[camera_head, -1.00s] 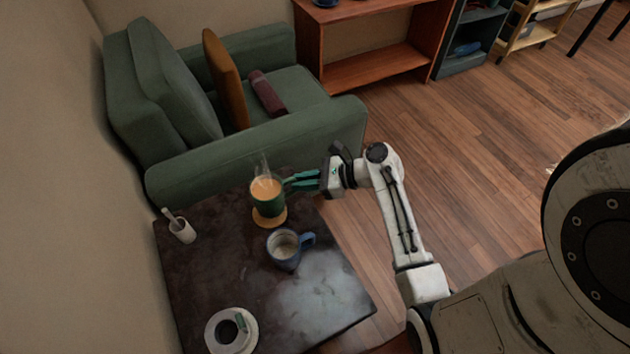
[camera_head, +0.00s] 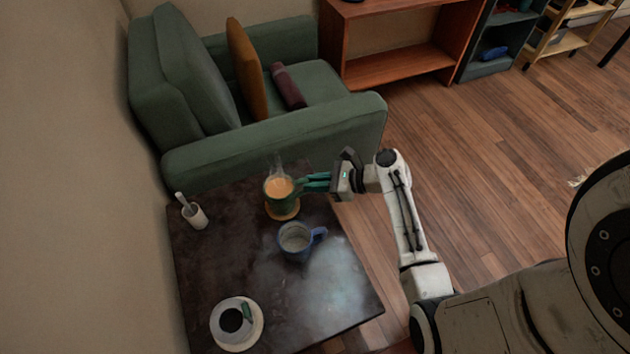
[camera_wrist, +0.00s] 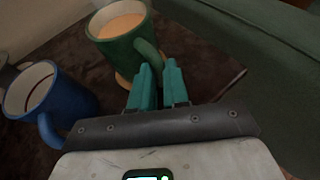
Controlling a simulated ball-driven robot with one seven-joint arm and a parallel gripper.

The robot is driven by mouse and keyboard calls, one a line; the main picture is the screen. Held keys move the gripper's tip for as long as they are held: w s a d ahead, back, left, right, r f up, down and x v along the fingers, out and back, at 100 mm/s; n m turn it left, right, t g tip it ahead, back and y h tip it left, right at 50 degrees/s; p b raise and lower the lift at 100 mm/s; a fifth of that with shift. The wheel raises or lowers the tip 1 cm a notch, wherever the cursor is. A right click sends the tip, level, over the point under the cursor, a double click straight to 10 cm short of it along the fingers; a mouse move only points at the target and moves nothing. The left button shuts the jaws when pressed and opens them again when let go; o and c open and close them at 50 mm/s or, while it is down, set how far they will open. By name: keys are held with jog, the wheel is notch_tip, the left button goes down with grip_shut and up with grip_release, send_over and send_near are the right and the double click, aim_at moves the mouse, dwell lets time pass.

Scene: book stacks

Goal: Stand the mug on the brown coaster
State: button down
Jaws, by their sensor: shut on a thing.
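The green mug (camera_head: 274,197) holds a tan, steaming drink. It is upright over the brown coaster (camera_head: 286,216), whose front rim shows below it; I cannot tell whether its base touches. The mug also shows in the wrist view (camera_wrist: 117,50), with part of the coaster (camera_wrist: 122,79) below it. My gripper (camera_head: 305,183) reaches in from the right and is shut on the mug's handle. Its teal fingers also show in the wrist view (camera_wrist: 157,72), at the handle.
A blue mug (camera_head: 293,243) stands close in front of the coaster on the dark table (camera_head: 225,262). A green armchair (camera_head: 280,140) stands behind the table.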

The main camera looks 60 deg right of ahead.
jog(key=c, duration=1.1)
grip_release()
jog(key=shift+s+d+r, duration=0.15)
jog(key=shift+s+r, duration=0.1)
jog(key=shift+s, duration=0.05)
jog(key=p+v, duration=0.1)
jog(key=v, duration=1)
jog(key=shift+s, duration=0.1)
